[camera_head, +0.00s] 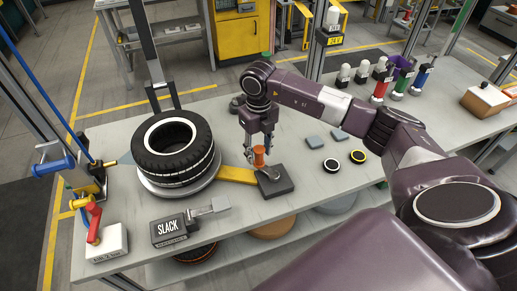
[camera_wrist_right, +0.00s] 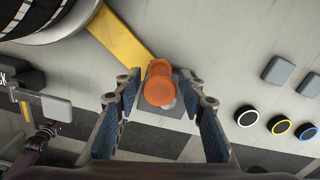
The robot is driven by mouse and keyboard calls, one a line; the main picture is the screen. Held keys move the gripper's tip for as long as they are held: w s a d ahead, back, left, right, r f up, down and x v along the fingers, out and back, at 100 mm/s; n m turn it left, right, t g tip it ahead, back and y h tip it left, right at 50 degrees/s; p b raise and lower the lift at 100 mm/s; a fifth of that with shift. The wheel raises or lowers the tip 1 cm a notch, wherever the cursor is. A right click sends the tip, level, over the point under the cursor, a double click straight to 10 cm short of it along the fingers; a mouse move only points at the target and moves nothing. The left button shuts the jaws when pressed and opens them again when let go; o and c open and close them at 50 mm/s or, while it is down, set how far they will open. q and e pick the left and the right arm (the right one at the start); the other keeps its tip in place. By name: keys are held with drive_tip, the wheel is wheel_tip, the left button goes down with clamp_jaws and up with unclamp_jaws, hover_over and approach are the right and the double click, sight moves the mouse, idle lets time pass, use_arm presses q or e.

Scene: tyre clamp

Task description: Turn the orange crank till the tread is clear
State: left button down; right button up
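The orange crank handle (camera_head: 259,154) stands upright on a dark block (camera_head: 285,178) at the end of a yellow bar (camera_head: 237,174). My right gripper (camera_head: 260,158) points down over it. In the right wrist view the handle (camera_wrist_right: 158,84) sits between the two parted fingers of that gripper (camera_wrist_right: 160,88), with a gap seen on each side. The black tyre (camera_head: 178,148), with a white line on its tread, lies flat on a grey round plate (camera_head: 165,192). The yellow bar runs towards this plate. A box reads "SLACK" (camera_head: 170,227). I cannot make out my left gripper.
A red-handled white box (camera_head: 107,243) and a blue-handled device (camera_head: 75,165) stand at the left of the grey table. Grey pads (camera_head: 315,142) and ringed discs (camera_head: 331,165) lie right of the crank. Bottles (camera_head: 382,84) and a wooden box (camera_head: 487,100) stand farther right.

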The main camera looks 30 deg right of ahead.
drive_tip(key=shift+c, duration=0.5)
clamp_jaws()
use_arm(q)
drive_tip(key=shift+f, duration=0.1)
